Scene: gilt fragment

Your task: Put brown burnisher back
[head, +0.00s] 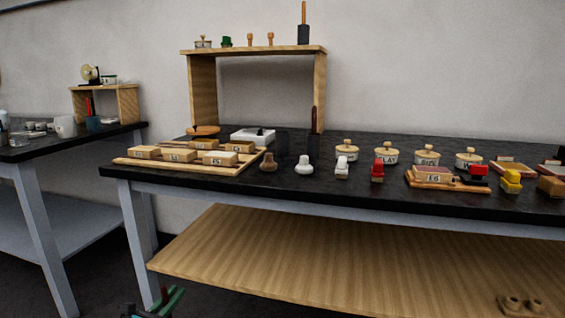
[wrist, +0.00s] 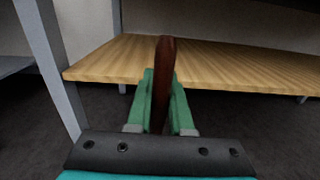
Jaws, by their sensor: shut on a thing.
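My gripper (wrist: 160,103) is shut on a dark brown, slender burnisher (wrist: 165,62), which stands up between the green fingers in the wrist view. In the head view my gripper (head: 158,302) shows at the bottom edge, low in front of the table, with only part of it in frame. On the black table a dark holder (head: 283,142) shows nothing sticking out of it. Beside it stands another dark holder (head: 314,144) with a dark brown handle (head: 315,119) upright in it.
The black table (head: 340,191) carries a wooden tray of labelled blocks (head: 180,164), a white dish (head: 252,134), several small stamps and lidded jars. A wooden riser (head: 203,92) stands behind, with a dark holder (head: 303,35) on top. A wooden lower shelf (head: 330,260) is mostly bare.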

